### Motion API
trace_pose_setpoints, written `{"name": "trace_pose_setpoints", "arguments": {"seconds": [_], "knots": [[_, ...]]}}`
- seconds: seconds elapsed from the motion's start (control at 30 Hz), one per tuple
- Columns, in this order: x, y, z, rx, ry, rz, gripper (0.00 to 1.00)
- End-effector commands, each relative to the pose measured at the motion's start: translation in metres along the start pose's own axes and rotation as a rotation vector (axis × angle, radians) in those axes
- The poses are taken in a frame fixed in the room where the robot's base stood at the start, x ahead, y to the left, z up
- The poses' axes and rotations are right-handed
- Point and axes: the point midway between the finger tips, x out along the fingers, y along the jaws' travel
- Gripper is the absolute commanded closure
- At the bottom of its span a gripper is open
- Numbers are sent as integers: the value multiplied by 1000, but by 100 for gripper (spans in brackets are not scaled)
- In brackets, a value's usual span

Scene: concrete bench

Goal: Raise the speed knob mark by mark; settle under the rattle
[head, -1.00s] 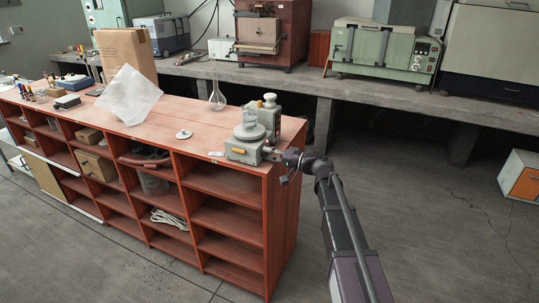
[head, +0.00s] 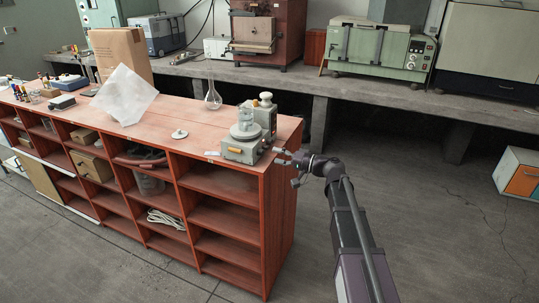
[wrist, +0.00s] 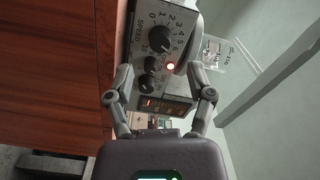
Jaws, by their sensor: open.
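The grey device (head: 243,150) stands at the right end of the red shelf unit's top, with a clear vessel (head: 246,115) on its round plate. In the wrist view its front panel shows a black speed knob (wrist: 160,39) under a printed SPEED scale; I cannot read its exact mark. My gripper (head: 283,157) is open and empty, just right of the device and facing the panel. In the wrist view its fingers (wrist: 152,52) are spread either side of the knobs, apart from them.
The red shelf unit (head: 275,220) has its right edge just below the device. A glass flask (head: 212,98), a small white disc (head: 180,134) and a translucent sheet (head: 124,95) lie or stand to the left.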

Motion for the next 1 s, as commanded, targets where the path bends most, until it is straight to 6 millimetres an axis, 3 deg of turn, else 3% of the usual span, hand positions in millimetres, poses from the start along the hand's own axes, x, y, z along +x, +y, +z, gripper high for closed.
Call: {"name": "trace_pose_setpoints", "arguments": {"seconds": [0.2,0.43,1.0], "knots": [[-36,0,1,0,2,1,31],[-62,0,0,0,1,0,31],[-72,0,0,0,0,0,31]]}}
